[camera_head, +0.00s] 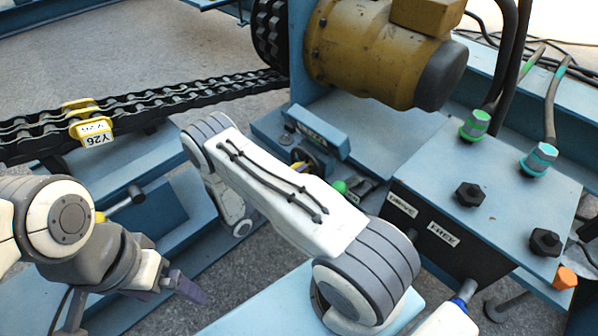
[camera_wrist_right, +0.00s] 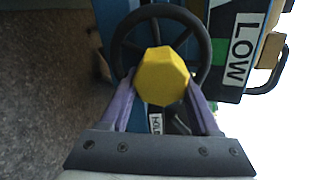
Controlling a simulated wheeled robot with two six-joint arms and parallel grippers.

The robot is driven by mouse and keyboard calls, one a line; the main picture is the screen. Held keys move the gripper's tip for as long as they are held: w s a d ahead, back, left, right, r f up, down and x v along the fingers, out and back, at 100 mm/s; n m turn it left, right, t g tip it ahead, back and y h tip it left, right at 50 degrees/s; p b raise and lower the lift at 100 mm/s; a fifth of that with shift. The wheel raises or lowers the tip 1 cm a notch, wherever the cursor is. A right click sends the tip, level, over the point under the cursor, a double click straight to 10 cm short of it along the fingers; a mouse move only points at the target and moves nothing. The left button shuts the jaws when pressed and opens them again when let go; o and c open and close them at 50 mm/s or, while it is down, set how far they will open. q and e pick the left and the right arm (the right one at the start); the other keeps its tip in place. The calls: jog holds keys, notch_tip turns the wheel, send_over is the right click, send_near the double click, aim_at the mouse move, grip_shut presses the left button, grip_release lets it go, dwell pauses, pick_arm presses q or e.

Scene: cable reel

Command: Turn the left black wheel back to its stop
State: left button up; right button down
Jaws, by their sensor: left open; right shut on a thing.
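A black spoked wheel (camera_wrist_right: 160,10) shows in the right wrist view, with a yellow faceted knob (camera_wrist_right: 161,76) in front of it. My right gripper (camera_wrist_right: 161,92) is shut on the yellow knob, one purple finger on each side. The knob hides the wheel's middle. In the head view, part of a dark wheel with yellow (camera_head: 312,160) shows just past my right arm, below the blue block; my right gripper is hidden there. My left gripper (camera_head: 188,288) is open and empty at the lower left, away from the wheel.
A yellow motor (camera_head: 365,50) stands above the wheel area. A chain (camera_head: 150,103) with a yellow Y26 tag (camera_head: 95,132) runs along the left. A blue box (camera_head: 480,190) with black knobs and cable plugs stands right. A LOW label (camera_wrist_right: 238,50) is beside the wheel.

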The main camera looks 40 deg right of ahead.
jog(key=shift+r+n+p, duration=0.1)
jog(key=shift+n+p, duration=0.2)
jog(key=shift+n, duration=0.6)
jog(key=shift+c, duration=0.6)
grip_release()
jog(key=shift+a+p, duration=0.3)
jog(key=shift+a, duration=0.3)
jog(key=s+a+p, duration=0.1)
jog(key=a+p, duration=0.1)
jog(key=a, duration=0.7)
jog(key=shift+s, duration=0.3)
